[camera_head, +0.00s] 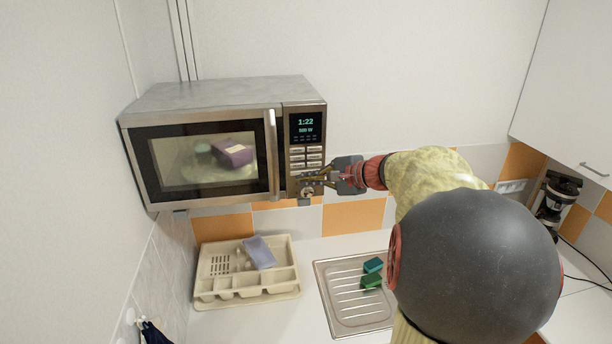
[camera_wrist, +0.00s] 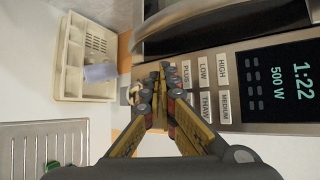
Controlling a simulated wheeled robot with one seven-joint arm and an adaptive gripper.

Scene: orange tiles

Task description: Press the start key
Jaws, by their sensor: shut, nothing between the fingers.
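The microwave (camera_head: 215,95) hangs at the left with its door shut. Its display (camera_head: 306,126) is lit with 1:22 and 500 W. The control panel (camera_wrist: 240,80) fills the right of the wrist view, with keys reading PLUS, LOW, HIGH, THAW and MEDIUM. My gripper (camera_wrist: 158,72) is shut and empty, its tips at the lower panel beside the PLUS key (camera_wrist: 187,70). I see no readable start label; contact with a key cannot be told.
A purple item (camera_head: 232,152) sits inside the lit microwave. The vertical door handle (camera_head: 271,155) is just left of the panel. Below are a beige cutlery tray (camera_head: 205,291) and a metal drainer (camera_head: 340,299) with sponges (camera_head: 372,281). A coffee maker (camera_head: 558,195) stands far right.

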